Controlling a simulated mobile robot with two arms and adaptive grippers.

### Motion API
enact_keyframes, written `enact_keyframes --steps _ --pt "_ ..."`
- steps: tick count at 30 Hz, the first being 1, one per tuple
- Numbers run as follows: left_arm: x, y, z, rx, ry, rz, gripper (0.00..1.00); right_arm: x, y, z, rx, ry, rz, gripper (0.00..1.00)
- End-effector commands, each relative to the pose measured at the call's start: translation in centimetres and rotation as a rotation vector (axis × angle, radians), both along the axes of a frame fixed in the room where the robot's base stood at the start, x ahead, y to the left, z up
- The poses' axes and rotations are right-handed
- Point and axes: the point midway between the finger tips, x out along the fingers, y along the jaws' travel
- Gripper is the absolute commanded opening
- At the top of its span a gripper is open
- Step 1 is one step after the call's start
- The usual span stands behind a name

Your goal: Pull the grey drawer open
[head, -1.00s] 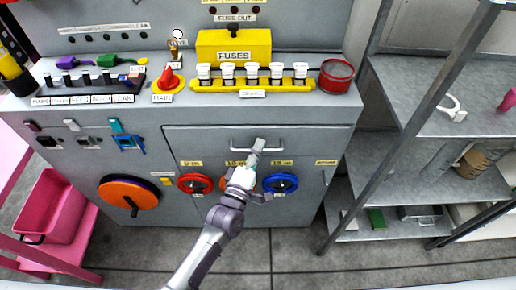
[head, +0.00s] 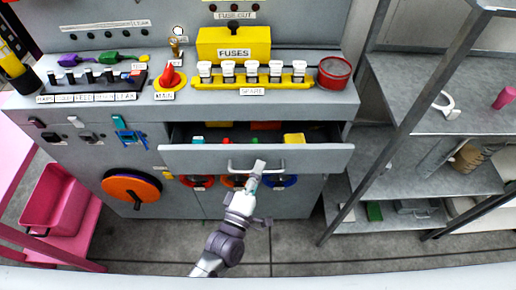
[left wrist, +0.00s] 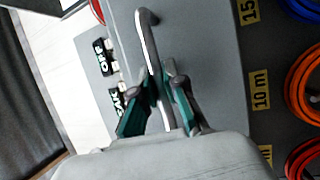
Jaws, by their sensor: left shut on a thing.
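The grey drawer (head: 320,158) is partly open below the worktop in the head view, with several coloured items inside. Its bar handle (head: 232,167) runs along its front. My left gripper (head: 259,165) is shut on the handle. In the left wrist view the handle (left wrist: 146,40) passes between the fingers of my left gripper (left wrist: 160,95), and the drawer front (left wrist: 205,60) lies behind it. My right gripper is in neither view.
A yellow fuses box (head: 234,45), a rack of white-capped jars (head: 251,82) and a red round tin (head: 335,73) stand on the worktop. Metal shelving (head: 430,100) stands at right. The floor in front is clear.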

Motion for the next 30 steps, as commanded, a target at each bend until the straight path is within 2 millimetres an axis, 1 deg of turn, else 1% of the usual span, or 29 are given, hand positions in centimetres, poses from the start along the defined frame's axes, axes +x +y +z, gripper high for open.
enact_keyframes --steps 1,6,9,13,19,30 --pt "-1.4 0.0 0.0 0.004 0.007 -0.002 0.00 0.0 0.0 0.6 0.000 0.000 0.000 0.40" --pt "-5.1 0.0 0.0 0.003 0.006 -0.003 0.00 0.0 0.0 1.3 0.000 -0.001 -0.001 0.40" --pt "-6.9 0.0 -0.1 0.002 0.005 -0.002 0.00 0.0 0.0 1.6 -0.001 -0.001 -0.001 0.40" --pt "-8.6 0.0 -0.1 0.002 0.004 -0.002 0.00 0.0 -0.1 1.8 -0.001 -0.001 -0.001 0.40" --pt "-9.9 0.0 -0.1 0.002 0.002 -0.001 0.00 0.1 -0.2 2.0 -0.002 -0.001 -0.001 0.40" --pt "-10.2 0.0 -0.2 0.003 0.002 0.000 0.00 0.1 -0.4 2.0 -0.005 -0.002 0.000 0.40"
